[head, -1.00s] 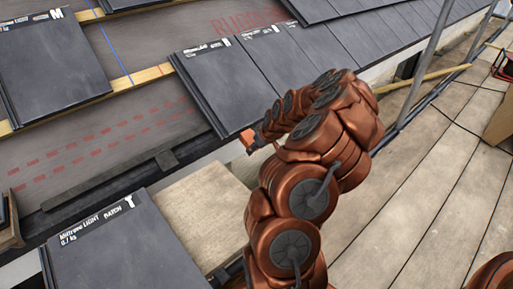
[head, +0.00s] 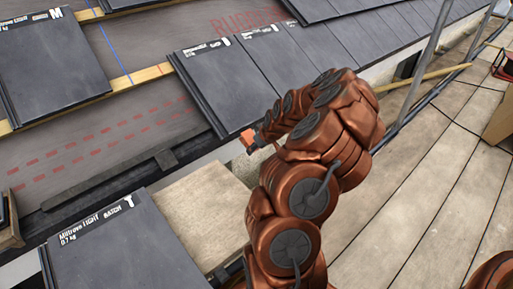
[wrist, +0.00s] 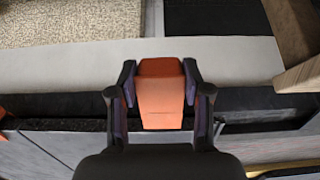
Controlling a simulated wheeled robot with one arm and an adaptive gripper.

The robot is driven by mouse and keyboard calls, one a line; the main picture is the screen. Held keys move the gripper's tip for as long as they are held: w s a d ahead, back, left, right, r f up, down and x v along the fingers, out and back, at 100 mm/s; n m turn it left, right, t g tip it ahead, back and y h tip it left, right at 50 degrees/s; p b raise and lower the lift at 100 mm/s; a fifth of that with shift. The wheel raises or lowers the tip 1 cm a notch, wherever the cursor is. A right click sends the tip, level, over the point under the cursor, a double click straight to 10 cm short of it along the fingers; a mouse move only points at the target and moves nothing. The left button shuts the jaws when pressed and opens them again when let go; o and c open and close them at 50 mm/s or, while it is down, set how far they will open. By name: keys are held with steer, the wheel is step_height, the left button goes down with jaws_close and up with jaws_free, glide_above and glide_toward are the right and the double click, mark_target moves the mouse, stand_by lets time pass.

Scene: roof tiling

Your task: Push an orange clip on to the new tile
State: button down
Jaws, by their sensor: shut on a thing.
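My gripper (wrist: 160,95) is shut on an orange clip (wrist: 161,88), with one finger on each side of it in the wrist view. In the head view the clip (head: 248,137) shows at the tip of my arm, beside the lower edge of a dark tile (head: 215,90) at the left end of the laid row. The arm hides part of this area. In the wrist view the clip overlaps the dark strip and tile edge (wrist: 70,146); whether it touches the tile I cannot tell.
A loose dark tile (head: 120,245) lies at the lower left, next to a pale board (head: 205,205). Another tile (head: 50,65) lies on the battens at the upper left. A scaffold pole (head: 425,60) stands at the right, over a plank deck (head: 430,170).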

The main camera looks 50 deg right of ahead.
mark_target(250, 137)
steer(key=shift+w+d+r+p, duration=0.1)
steer(key=shift+w+r+p, duration=0.1)
steer(key=shift+w+r, duration=0.35)
steer(key=shift+w+d+r+p, duration=0.1)
steer(key=shift+w+r+p, duration=0.15)
steer(key=shift+w, duration=0.55)
steer(key=shift+w+r+p, duration=0.2)
steer(key=shift+w+r, duration=0.2)
steer(key=shift+w, duration=0.3)
stand_by(2.4)
steer(key=shift+c, duration=2.1)
jaws_free()
steer(key=shift+p+v, duration=0.45)
steer(key=shift+v, duration=3.05)
